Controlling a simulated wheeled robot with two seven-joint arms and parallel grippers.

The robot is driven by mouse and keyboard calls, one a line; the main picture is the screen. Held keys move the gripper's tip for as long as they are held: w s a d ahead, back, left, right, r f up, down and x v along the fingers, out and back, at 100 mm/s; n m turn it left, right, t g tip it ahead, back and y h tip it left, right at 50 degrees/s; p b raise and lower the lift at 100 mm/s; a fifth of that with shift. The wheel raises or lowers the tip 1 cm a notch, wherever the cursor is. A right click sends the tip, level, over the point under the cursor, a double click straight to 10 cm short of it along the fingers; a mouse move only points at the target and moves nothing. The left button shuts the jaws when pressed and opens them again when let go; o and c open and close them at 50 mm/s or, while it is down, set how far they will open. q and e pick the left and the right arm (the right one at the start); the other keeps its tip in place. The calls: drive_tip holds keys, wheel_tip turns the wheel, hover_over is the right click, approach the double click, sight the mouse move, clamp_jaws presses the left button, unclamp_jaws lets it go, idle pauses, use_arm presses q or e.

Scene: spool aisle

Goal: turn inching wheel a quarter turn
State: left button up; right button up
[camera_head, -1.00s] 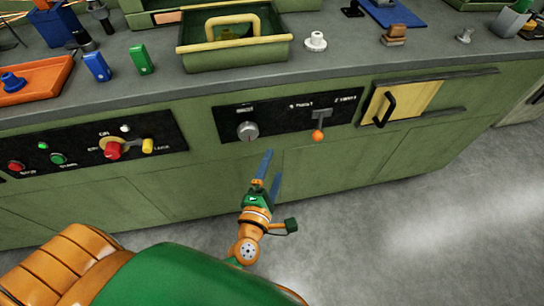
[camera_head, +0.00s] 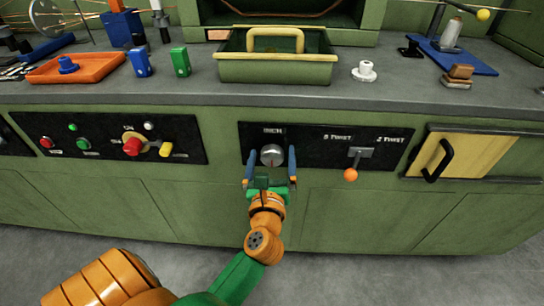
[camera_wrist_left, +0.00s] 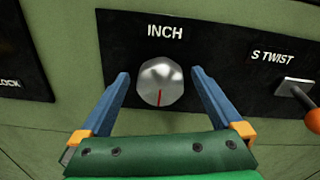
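The inching wheel (camera_head: 271,155) is a round silver knob under the label INCH on a black panel. In the left wrist view the wheel (camera_wrist_left: 161,82) has a red mark pointing down. My left gripper (camera_head: 271,166) is open, with one blue finger on each side of the wheel. In the left wrist view gaps show between the wheel and both fingers of the left gripper (camera_wrist_left: 164,85). Whether the fingertips reach fully alongside the knob is hard to tell. My right gripper is not in view.
Right of the wheel is a lever with an orange ball (camera_head: 350,174), then a yellow door (camera_head: 470,157) with a black handle. Left is a panel with a red knob (camera_head: 133,147) and buttons. A green tray (camera_head: 275,72) stands on the counter above.

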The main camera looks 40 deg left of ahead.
use_arm(q)
drive_tip(key=c, duration=1.3)
drive_tip(key=shift+r+m+p, duration=0.15)
drive_tip(key=shift+m+p, duration=0.95)
drive_tip(key=m+p, duration=0.2)
drive_tip(key=shift+m, duration=0.3)
drive_tip(key=shift+m+p, duration=0.4)
drive_tip(key=shift+m, duration=0.1)
drive_tip(key=m+p, duration=0.2)
drive_tip(key=shift+m, duration=0.3)
drive_tip(key=m+p, duration=0.3)
drive_tip(key=m, duration=0.1)
drive_tip(key=shift+d+m, duration=0.1)
drive_tip(key=shift+m, duration=0.2)
drive_tip(key=m+p, duration=0.1)
drive_tip(key=m, duration=0.2)
drive_tip(key=shift+p, duration=0.3)
drive_tip(key=shift+f+m+p, duration=0.2)
drive_tip(key=shift+m+p, duration=0.4)
drive_tip(key=shift+m, duration=0.9)
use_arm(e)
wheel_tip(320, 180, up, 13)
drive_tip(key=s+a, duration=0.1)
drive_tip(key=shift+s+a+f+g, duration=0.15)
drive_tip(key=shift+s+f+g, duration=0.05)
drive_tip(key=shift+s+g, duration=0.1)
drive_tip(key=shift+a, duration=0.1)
